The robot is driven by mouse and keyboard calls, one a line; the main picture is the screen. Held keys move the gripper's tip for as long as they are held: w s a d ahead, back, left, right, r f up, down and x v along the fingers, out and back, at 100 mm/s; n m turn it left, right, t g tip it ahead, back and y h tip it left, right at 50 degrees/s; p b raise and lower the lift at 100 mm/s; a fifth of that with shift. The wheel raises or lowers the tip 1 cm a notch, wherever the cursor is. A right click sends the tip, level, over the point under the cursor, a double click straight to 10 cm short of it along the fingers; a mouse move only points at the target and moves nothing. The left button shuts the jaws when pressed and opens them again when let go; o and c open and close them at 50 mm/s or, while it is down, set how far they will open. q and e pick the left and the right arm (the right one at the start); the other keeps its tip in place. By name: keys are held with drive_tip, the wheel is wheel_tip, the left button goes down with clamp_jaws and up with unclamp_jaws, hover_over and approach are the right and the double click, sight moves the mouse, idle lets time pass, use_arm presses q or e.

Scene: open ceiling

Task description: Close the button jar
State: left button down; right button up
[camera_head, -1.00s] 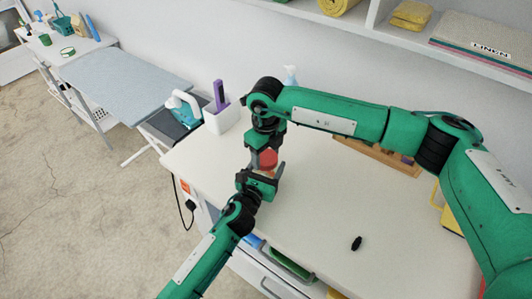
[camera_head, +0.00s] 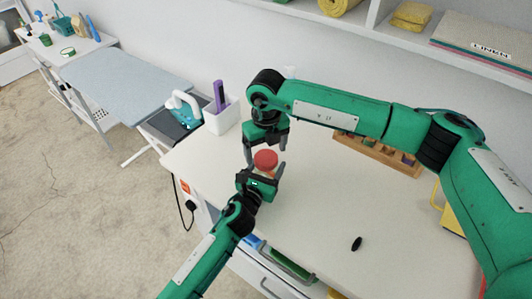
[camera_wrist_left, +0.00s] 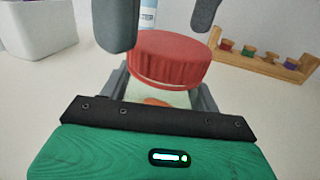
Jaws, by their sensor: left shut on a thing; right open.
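The button jar (camera_wrist_left: 158,97) stands upright on the table with a red ridged lid (camera_wrist_left: 168,60) on its mouth; the lid also shows in the head view (camera_head: 265,160). In the left wrist view the lid looks slightly tilted, and a pale rim shows under it. My left gripper (camera_head: 266,172) is shut on the jar's body from the near side. My right gripper (camera_head: 265,146) is open above the lid, pointing down. Its fingers show at the top of the left wrist view, apart from the lid. Most of the jar's body is hidden by my left gripper.
A wooden rack (camera_head: 378,153) with colored spools stands at the back right. A white holder (camera_head: 221,117) with a purple-handled thing stands at the back left. A small black object (camera_head: 356,244) lies at the front right. The middle right of the table (camera_head: 320,205) is clear.

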wheel_tip(320, 180, up, 10)
idle(0.3)
use_arm(q)
drive_tip(key=shift+c, duration=1.3)
unclamp_jaws()
drive_tip(key=b+v, duration=0.2)
drive_tip(key=v, duration=1.2)
drive_tip(key=shift+d+b, duration=0.1)
drive_tip(key=shift+b, duration=0.2)
use_arm(e)
wheel_tip(320, 180, down, 3)
drive_tip(key=shift+r, duration=0.2)
use_arm(q)
drive_tip(key=shift+w, duration=0.1)
